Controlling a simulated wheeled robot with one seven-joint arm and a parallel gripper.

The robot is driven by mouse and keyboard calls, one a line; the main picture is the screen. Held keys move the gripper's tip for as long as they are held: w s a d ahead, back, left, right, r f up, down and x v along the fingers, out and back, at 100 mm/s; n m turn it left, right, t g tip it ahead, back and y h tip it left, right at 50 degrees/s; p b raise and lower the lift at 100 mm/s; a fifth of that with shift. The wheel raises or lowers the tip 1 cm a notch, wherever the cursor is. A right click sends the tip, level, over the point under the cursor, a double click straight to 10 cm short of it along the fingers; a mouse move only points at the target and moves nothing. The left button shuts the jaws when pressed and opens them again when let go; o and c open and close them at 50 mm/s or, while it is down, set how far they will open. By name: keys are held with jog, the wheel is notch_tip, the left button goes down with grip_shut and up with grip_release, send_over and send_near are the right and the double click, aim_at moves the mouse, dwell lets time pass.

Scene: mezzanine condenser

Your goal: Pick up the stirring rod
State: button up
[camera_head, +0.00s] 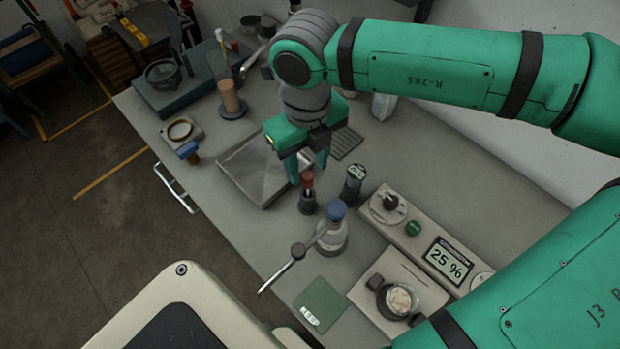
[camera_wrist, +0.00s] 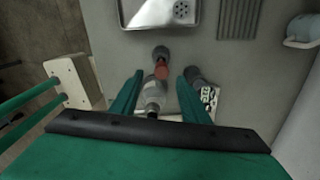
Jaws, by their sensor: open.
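My gripper (camera_head: 308,174) is open above the bench, with its fingers pointing down beside the top of a small red-capped bottle (camera_head: 307,182). In the wrist view the fingers (camera_wrist: 163,76) are apart, and the red cap (camera_wrist: 161,70) shows between them. I see no grip on anything. A thin grey stick with a round knob (camera_head: 298,251) slants over the bench's front edge by a blue-stoppered flask (camera_head: 333,238).
A metal tray (camera_head: 240,160) lies left of my gripper. A dark-capped bottle (camera_head: 353,180) stands to the right. A control box reading 25 % (camera_head: 440,255), a small pot (camera_head: 398,300) and a green pad (camera_head: 320,305) fill the near end. A wall bounds the bench's right side.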

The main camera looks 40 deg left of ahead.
aim_at(307, 175)
jog(key=f, duration=0.4)
jog(key=shift+w+a+f, duration=0.1)
jog(key=shift+w+a, duration=0.05)
jog(key=shift+a, duration=0.1)
jog(key=shift+d+f, duration=0.1)
jog(key=shift+f, duration=0.4)
grip_shut()
